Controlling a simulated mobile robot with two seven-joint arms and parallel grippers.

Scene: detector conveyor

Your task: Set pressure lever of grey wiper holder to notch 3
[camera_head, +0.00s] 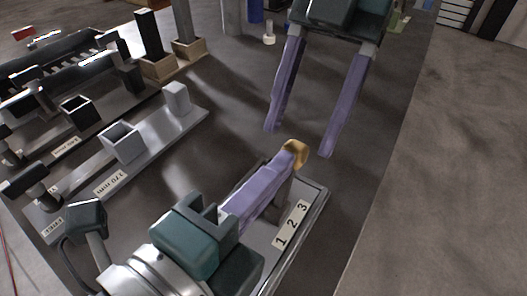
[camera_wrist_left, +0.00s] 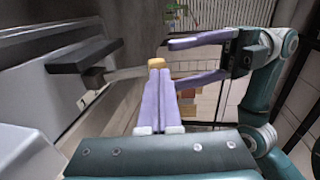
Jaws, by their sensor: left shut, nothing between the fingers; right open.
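A lever's orange-yellow knob (camera_head: 297,151) shows at the tips of my left gripper (camera_head: 287,160). It also shows in the left wrist view (camera_wrist_left: 157,63), just beyond the purple fingers (camera_wrist_left: 158,100). The left gripper is shut with nothing between its fingers; I cannot tell whether it touches the knob. The notch label (camera_head: 291,224), reading 1, 2, 3, lies on a metal base beside the left fingers. The knob is on the side of the 3; the lever's exact notch is hidden. My right gripper (camera_head: 299,141) is open and empty, its fingers above and beyond the knob.
A light grey holder (camera_head: 123,142) stands on a labelled metal rail at left. Dark rails and a black holder (camera_head: 77,111) lie farther left. Wooden blocks (camera_head: 158,66) with dark posts stand behind. The dark table surface right of the notch base is clear.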

